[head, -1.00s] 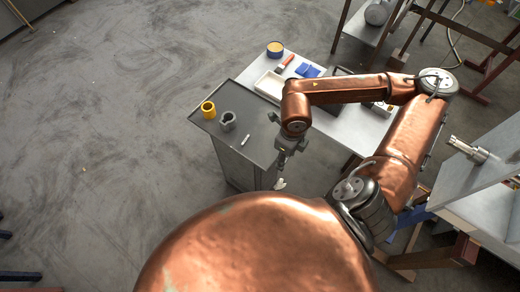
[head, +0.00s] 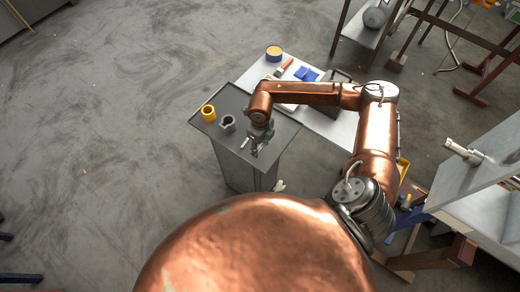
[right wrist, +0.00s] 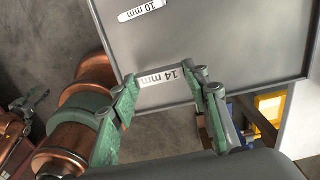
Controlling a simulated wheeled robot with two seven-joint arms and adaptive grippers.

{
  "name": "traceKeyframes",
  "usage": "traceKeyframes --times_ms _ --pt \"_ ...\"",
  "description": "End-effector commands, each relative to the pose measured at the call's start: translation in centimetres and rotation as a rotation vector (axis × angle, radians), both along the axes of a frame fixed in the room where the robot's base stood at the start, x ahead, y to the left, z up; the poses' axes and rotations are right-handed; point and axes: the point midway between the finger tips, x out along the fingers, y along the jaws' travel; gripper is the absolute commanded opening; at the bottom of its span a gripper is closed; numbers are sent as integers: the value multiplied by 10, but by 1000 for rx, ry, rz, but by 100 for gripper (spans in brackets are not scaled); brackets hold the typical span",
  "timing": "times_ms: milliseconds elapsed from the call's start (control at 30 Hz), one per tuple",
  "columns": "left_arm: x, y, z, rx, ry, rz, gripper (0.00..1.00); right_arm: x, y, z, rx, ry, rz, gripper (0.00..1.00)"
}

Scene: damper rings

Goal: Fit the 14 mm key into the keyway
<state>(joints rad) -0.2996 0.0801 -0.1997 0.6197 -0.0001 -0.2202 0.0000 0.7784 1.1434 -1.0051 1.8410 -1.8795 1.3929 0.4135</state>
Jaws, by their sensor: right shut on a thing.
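My right gripper (head: 256,152) is over the front part of the dark grey cabinet top (head: 285,134). In the right wrist view, its green fingers (right wrist: 163,80) are shut on a pale key marked 14 mm (right wrist: 161,76). A pale key marked 10 mm (right wrist: 142,11) lies on the cabinet top, apart from the gripper. A metal shaft (head: 462,151) sticks out of a grey upright panel (head: 480,172) at the right. Its keyway is too small to make out.
A yellow ring (head: 208,113) and a grey ring (head: 227,123) stand at the left of the cabinet top. Behind it, a white table (head: 345,125) holds a yellow-and-blue tin (head: 274,53), a red brush (head: 285,67) and blue items (head: 307,73). Open floor lies to the left.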

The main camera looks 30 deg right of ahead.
Motion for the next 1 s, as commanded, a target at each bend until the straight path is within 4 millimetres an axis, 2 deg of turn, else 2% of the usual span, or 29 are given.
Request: traceKeyframes --times_ms 167,567,600,833,1000 --pt "0 0 8 0 -1 0 40 -1 0 -23 1 0 1 17" --pt "0 0 2 0 0 0 40 -1 0 -30 1 0 0 17" --pt "0 0 3 0 0 0 40 -1 0 -30 1 0 0 45" --pt "0 0 4 0 0 0 40 -1 0 -29 1 0 0 60" --pt "0 0 4 0 -1 0 40 -1 0 -29 1 0 0 60"
